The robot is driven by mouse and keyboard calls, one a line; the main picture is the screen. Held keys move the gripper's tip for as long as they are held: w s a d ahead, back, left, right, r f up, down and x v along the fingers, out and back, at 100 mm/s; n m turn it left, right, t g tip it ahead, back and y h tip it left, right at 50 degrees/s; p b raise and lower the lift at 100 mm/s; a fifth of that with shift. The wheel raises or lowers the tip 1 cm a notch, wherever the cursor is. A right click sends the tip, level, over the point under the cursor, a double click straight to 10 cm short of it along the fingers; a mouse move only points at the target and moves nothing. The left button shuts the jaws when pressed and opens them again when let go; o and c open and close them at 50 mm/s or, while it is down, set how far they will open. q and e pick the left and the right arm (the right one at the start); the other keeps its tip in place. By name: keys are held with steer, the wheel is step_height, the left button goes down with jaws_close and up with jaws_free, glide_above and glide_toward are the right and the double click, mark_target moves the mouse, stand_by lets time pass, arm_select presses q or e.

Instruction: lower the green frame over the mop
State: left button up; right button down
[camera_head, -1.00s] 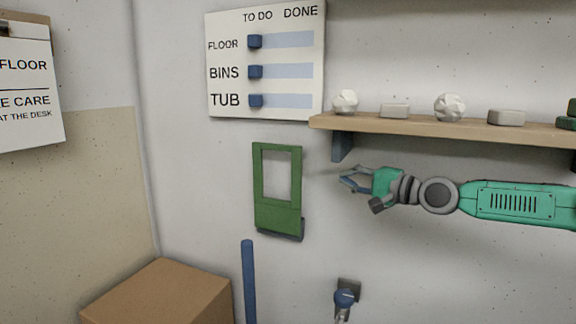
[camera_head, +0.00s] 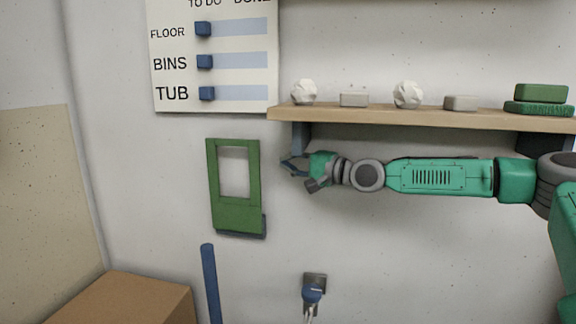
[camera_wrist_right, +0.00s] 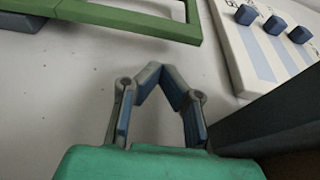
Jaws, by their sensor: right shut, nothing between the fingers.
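The green frame (camera_head: 238,215) is upright on the wall, with a rectangular opening in its upper part and a dark blue-grey piece behind its lower edge. Part of it crosses the top left of the right wrist view (camera_wrist_right: 105,16). A blue pole (camera_head: 210,285) stands below and left of the frame; it may be the mop's handle, but its lower end is out of view. My right gripper (camera_head: 284,166) is just right of the frame, apart from it, below the shelf. In the right wrist view its fingers (camera_wrist_right: 161,74) meet at the tips, empty. My left gripper is not in view.
A wooden shelf (camera_head: 400,116) with white lumps, grey blocks and green items runs above my right arm. A chart board (camera_head: 175,90) hangs above the frame. A brown box (camera_head: 130,302) stands at lower left.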

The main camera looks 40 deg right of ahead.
mark_target(265, 158)
steer(key=b+x, duration=0.1)
steer(key=x, duration=0.5)
steer(key=shift+f, duration=0.15)
steer(key=shift+w+a, duration=0.15)
steer(key=shift+w, duration=0.35)
